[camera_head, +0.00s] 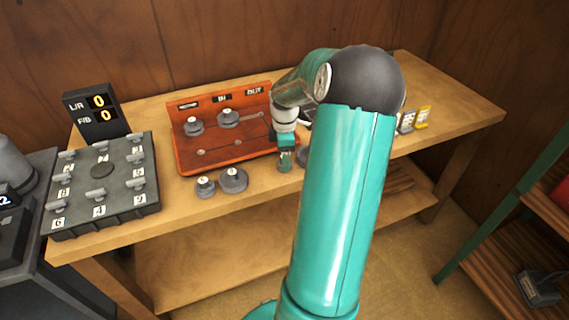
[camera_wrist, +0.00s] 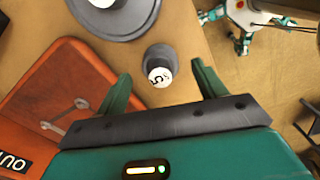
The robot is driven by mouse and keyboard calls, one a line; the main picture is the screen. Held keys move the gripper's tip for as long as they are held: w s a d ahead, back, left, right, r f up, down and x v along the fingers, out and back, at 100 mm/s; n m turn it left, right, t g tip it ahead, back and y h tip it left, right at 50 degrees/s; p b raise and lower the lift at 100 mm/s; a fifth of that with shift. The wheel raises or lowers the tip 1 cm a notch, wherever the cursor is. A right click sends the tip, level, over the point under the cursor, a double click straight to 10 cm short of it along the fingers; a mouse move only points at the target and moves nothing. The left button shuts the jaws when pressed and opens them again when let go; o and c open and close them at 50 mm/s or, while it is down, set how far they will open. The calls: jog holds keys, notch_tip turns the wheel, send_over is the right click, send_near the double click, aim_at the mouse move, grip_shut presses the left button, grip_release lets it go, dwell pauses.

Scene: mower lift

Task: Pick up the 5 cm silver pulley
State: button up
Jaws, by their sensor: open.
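The small silver-grey pulley (camera_wrist: 159,66) with a white cap marked 5 stands on the bench top, seen in the wrist view. My gripper (camera_wrist: 160,76) is open, with one green finger on either side of the pulley in the picture and visible gaps between. I cannot tell how high the fingertips are above it. In the head view my gripper (camera_head: 285,160) is over the bench just in front of the board's right end, and the small pulley cannot be made out there.
A wide grey pulley (camera_wrist: 120,18) stands close beside the small one. The orange board (camera_wrist: 55,85) lies on the other side. Two more pulleys, one small (camera_head: 205,187) and one wider (camera_head: 233,180), stand left of my gripper. The bench's front edge (camera_wrist: 213,45) is near.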

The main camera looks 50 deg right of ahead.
notch_tip(320, 180, down, 2)
jog(key=shift+f, duration=0.1)
jog(key=c, duration=1.2)
jog(key=shift+c, duration=0.2)
